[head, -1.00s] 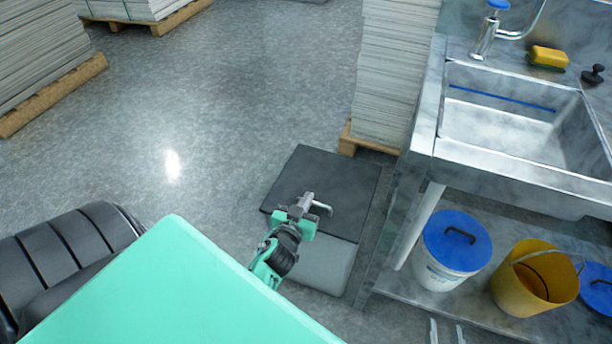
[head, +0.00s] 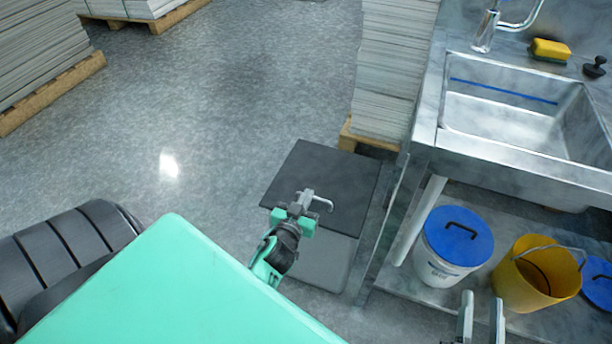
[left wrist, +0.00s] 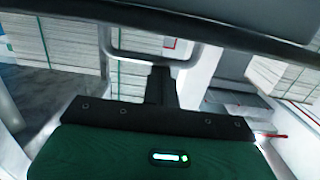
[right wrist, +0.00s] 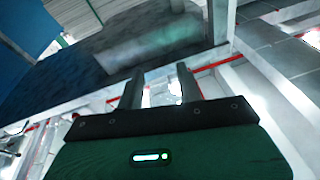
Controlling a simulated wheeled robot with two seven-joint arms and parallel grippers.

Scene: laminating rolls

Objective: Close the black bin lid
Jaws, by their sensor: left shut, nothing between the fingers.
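The black bin lid (head: 318,172) is a dark flat panel at the centre of the head view, above the pale grey bin body (head: 325,264). A silver loop handle (head: 327,203) shows near the lid's front edge. My left gripper (head: 306,197) is shut and empty beside this handle; whether they touch is unclear. In the left wrist view, the shut fingers (left wrist: 161,84) stand before the handle bar (left wrist: 150,58), under a dark panel edge. The lid's exact angle is hard to tell. My right gripper (head: 481,312) is open and empty, low in the head view; its fingers (right wrist: 155,88) are apart.
A steel sink counter (head: 520,140) stands to the right. On its lower shelf are a white bucket with a blue lid (head: 457,240) and a yellow bucket (head: 535,285). A paper stack on a pallet (head: 372,138) is behind the bin.

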